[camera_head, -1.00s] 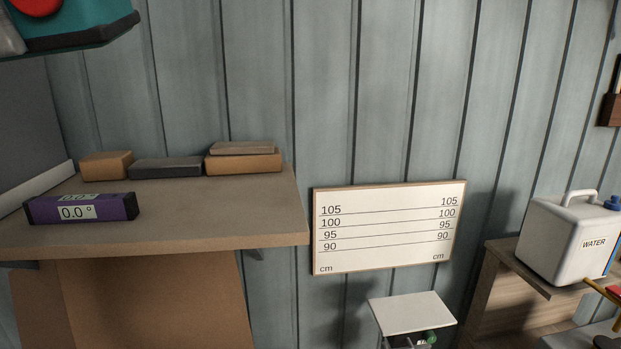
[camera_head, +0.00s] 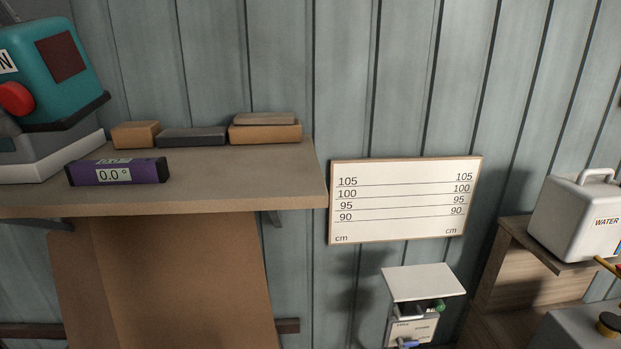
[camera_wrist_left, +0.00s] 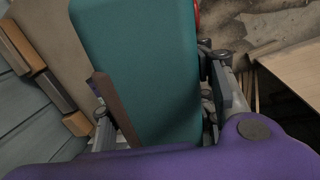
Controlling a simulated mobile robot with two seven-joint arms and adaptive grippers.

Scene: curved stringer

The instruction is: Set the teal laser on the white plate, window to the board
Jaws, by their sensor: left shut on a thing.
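The teal laser (camera_head: 50,75) is at the upper left of the head view, with a red knob and a dark red window on its right-hand face. It appears in front of the left end of the shelf; contact cannot be told. In the left wrist view, the laser (camera_wrist_left: 145,60) sits between the fingers of my left gripper (camera_wrist_left: 160,105), which is shut on it. The white plate (camera_head: 424,281) tops a small stand at the lower right, empty. The board (camera_head: 400,200), marked with lines in cm, hangs on the wall above it. My right gripper is not in view.
The shelf (camera_head: 240,180) carries a purple level (camera_head: 118,172) reading 0.0° and several blocks (camera_head: 265,132) at the back. A green item (camera_head: 438,305) is under the plate. A white water can (camera_head: 580,218) stands on a wooden crate at right.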

